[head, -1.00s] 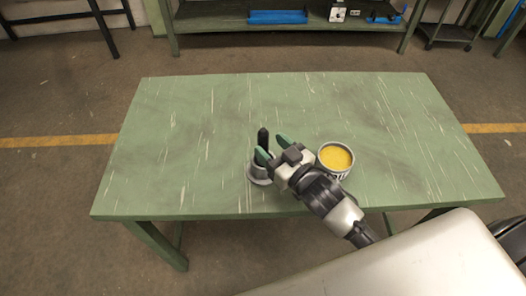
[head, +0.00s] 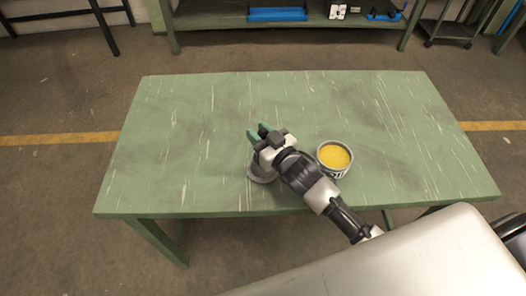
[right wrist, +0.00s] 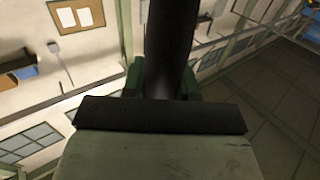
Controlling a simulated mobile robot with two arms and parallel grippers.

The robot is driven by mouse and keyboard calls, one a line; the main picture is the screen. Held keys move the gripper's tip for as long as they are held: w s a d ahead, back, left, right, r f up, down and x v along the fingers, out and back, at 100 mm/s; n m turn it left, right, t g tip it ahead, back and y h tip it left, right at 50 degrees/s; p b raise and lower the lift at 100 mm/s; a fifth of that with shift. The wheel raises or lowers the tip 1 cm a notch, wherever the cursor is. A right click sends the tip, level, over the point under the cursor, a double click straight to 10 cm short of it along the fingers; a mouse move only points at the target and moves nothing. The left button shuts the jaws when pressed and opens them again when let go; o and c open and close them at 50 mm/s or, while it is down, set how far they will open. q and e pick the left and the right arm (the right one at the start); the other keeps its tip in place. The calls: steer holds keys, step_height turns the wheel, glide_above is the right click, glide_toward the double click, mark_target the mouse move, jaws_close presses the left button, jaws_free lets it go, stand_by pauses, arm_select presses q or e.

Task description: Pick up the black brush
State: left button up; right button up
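The black brush (right wrist: 168,45) shows in the right wrist view as a thick dark handle rising between my green fingertips, which sit close on both sides of it. My right gripper (head: 259,133) looks shut on the handle, with its arm reaching in from the lower right of the head view. In that view the gripper hides most of the brush. A grey round holder (head: 262,179) stands on the table just below the gripper and is partly covered by it. I cannot tell whether the brush's lower end is still in it. My left gripper is not in view.
A can with yellow contents (head: 335,156) stands on the green table (head: 190,130), right of my gripper and close to my right arm. The left, back and right of the table are clear. A shelf with blue trays (head: 277,14) is behind.

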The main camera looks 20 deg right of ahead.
steer(key=c, duration=0.4)
